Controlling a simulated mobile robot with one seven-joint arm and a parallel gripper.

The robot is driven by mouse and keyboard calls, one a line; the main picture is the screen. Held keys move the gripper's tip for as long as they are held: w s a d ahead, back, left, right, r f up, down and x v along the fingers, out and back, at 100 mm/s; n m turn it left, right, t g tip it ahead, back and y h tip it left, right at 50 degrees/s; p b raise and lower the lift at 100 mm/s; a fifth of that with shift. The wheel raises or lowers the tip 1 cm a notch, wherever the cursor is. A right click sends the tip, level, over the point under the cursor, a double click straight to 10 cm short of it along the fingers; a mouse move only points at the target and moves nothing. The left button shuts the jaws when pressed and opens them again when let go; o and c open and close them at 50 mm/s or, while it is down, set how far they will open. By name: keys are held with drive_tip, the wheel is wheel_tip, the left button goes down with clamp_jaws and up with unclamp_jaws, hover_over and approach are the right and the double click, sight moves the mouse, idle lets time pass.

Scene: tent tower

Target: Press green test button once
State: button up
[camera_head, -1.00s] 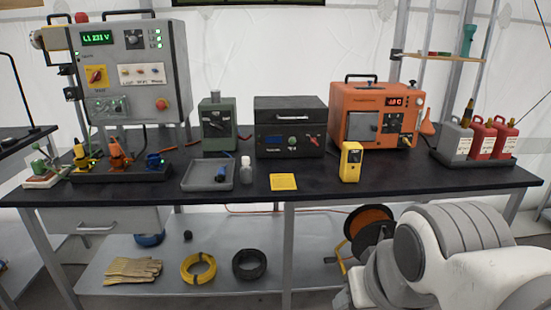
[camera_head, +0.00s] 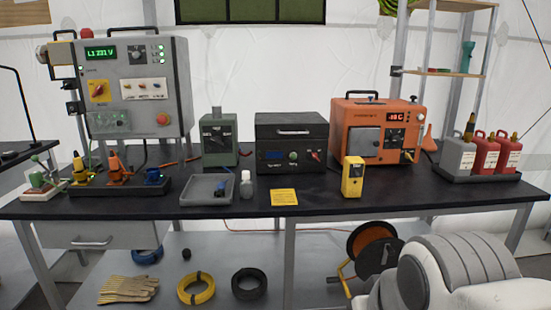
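A black tester box (camera_head: 291,135) stands upright at the middle of the bench, with a handle on its upper front. On its front panel I see a small round green button (camera_head: 293,156), with a blue display to its left and a red knob to its right. The lettering by the button is too small to read. Nothing is in front of the button. My gripper is not in view; only a white and grey part of my arm shows at the lower right.
The black bench (camera_head: 380,199) carries a grey control cabinet (camera_head: 133,90), a green device (camera_head: 219,139), a grey tray (camera_head: 191,190), a small bottle (camera_head: 246,184), a yellow card (camera_head: 284,197), a yellow meter (camera_head: 352,177), an orange unit (camera_head: 342,119) and canisters (camera_head: 484,156). The bench before the black box is mostly clear.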

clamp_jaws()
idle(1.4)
